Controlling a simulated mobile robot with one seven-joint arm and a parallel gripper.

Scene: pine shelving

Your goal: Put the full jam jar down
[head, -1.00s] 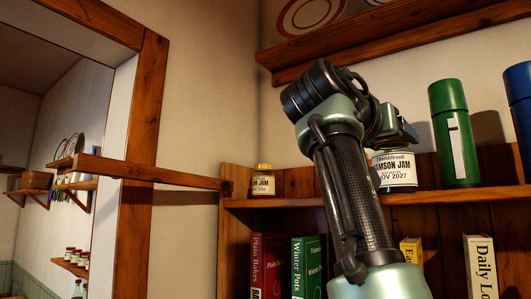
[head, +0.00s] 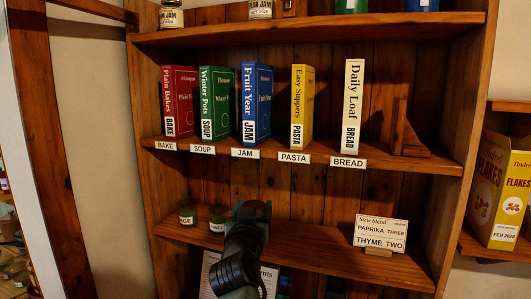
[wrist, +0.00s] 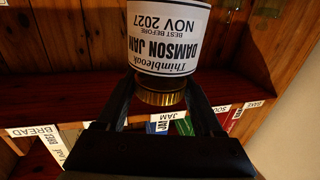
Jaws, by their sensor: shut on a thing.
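The wrist view is upside down. In it, a jar with a white label reading "DAMSON JAM, NOV 2027" (wrist: 168,36) hangs from my gripper (wrist: 158,98), whose fingers are shut around its gold lid. The jar is upright; its base is cut off by the frame, so I cannot tell whether it touches anything. How full it is does not show. In the head view my gripper (head: 250,210) is at the lower shelf (head: 320,257) and hides the jar. Two jam jars, one at the left (head: 171,17) and one near the middle (head: 260,9), stand on the top shelf.
The middle shelf holds several books above name tags such as JAM (head: 245,153). Small jars (head: 188,215) stand left of my gripper on the lower shelf. A spice sign (head: 380,234) stands to the right. Bare shelf lies between my gripper and the sign.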

